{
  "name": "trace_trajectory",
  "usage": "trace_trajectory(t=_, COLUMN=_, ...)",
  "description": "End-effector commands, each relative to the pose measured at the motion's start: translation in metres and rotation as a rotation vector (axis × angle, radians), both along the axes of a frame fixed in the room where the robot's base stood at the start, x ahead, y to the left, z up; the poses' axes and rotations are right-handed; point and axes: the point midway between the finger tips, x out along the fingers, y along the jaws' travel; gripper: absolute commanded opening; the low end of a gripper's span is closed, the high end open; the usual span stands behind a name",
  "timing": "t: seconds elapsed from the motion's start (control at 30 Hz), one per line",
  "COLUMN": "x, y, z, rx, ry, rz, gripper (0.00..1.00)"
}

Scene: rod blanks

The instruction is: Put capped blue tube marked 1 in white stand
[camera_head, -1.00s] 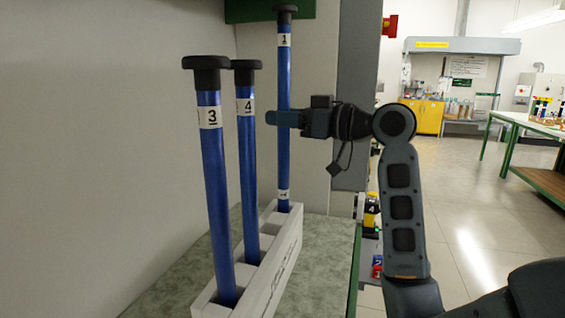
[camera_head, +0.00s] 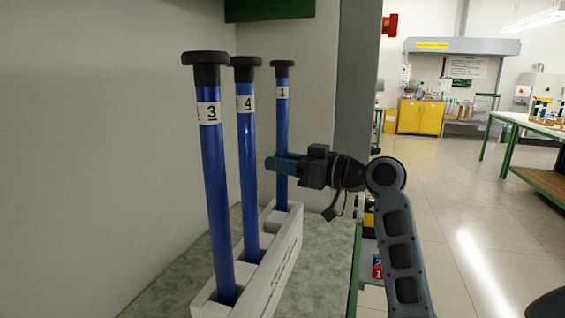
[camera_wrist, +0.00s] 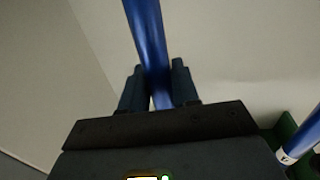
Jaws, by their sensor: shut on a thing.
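The capped blue tube marked 1 (camera_head: 282,112) stands upright at the far end of the white stand (camera_head: 283,262), with its lower end down inside the stand. My gripper (camera_head: 282,165) is shut on this tube below its label. In the wrist view the blue tube (camera_wrist: 148,40) passes between the two fingers of my gripper (camera_wrist: 158,85). The tube's bottom is hidden by the stand wall.
Capped blue tubes marked 3 (camera_head: 213,170) and 4 (camera_head: 247,150) stand in the nearer slots of the stand. The stand sits on a speckled green-grey counter (camera_head: 318,270) beside a wall. A grey post (camera_head: 355,80) rises behind my gripper.

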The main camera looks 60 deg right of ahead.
Motion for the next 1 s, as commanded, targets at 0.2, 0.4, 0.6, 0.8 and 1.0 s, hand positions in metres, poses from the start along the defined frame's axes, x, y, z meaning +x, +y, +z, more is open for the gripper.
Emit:
trace_trajectory(t=0.2, x=0.000, y=0.000, z=-0.005, rx=0.000, ry=-0.001, rz=0.000, gripper=0.00)
trace_trajectory(t=0.4, x=0.000, y=0.000, z=-0.004, rx=0.000, ry=0.000, rz=0.000, gripper=0.48)
trace_trajectory(t=0.6, x=0.000, y=0.000, z=-0.004, rx=0.000, ry=0.000, rz=0.000, gripper=0.56)
trace_trajectory(t=0.8, x=0.000, y=0.000, z=0.000, rx=0.000, ry=0.000, rz=0.000, gripper=0.56)
trace_trajectory(t=1.0, x=-0.026, y=0.000, z=-0.001, rx=-0.001, ry=-0.001, rz=-0.004, gripper=0.56)
